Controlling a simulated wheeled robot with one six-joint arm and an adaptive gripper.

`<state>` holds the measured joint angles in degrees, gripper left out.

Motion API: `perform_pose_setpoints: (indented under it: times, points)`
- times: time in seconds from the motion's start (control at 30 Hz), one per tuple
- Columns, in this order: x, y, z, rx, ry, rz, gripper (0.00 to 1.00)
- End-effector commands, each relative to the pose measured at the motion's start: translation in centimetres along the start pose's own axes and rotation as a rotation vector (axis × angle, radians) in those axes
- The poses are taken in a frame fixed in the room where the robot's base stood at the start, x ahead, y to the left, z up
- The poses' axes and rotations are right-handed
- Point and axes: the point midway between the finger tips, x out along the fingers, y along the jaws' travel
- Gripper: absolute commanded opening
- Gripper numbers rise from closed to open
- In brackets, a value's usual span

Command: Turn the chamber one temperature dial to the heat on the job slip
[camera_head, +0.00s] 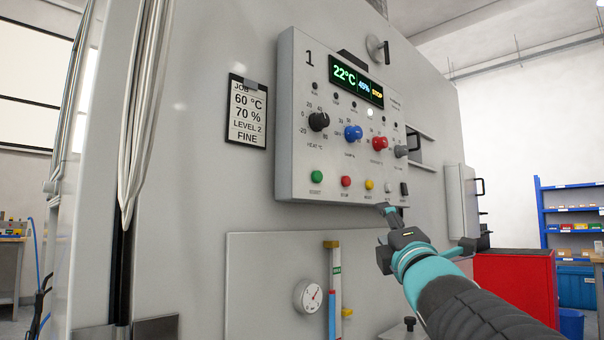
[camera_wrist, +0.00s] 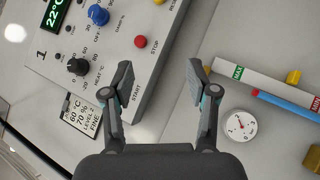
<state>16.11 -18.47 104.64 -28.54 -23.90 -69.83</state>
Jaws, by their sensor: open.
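The chamber one panel (camera_head: 290,170) carries a black HEAT °C dial (camera_head: 319,121) at its left, with a scale around it; its pointer is too small to read. The display (camera_head: 356,79) reads 22°C, 45% and STOP. The job slip (camera_head: 247,112), left of the panel, reads 60 °C, 70 %, LEVEL 2, FINE. My gripper (camera_head: 386,212) is open and empty by the panel's lower right edge. In the wrist view the heat dial (camera_wrist: 78,67) lies left of my gripper (camera_wrist: 158,78), apart from the fingers, with the slip (camera_wrist: 80,118) below it.
Blue (camera_head: 353,132), red (camera_head: 379,143) and grey (camera_head: 401,151) dials sit right of the heat dial. Green (camera_head: 317,177), red (camera_head: 346,181) and yellow (camera_head: 369,185) buttons lie below. A gauge (camera_head: 307,296) and upright tube (camera_head: 334,290) are under the panel.

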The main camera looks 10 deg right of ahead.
Motion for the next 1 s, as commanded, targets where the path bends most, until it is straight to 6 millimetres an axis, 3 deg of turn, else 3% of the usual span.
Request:
perform_pose_setpoints:
  times: [0.1, 0.2, 0.4, 0.67, 1.0]
  points:
    - [2.3, 4.6, 0.5, -0.324, 0.052, 0.228, 0.59]
    - [2.9, 7.6, 0.2, -0.561, 0.080, 0.399, 0.59]
    - [2.7, 10.4, -0.6, -0.852, 0.100, 0.622, 0.59]
    - [3.5, 11.8, -1.4, -0.925, 0.103, 0.684, 0.59]
    - [8.4, 14.9, -3.5, -0.920, 0.103, 0.682, 0.59]
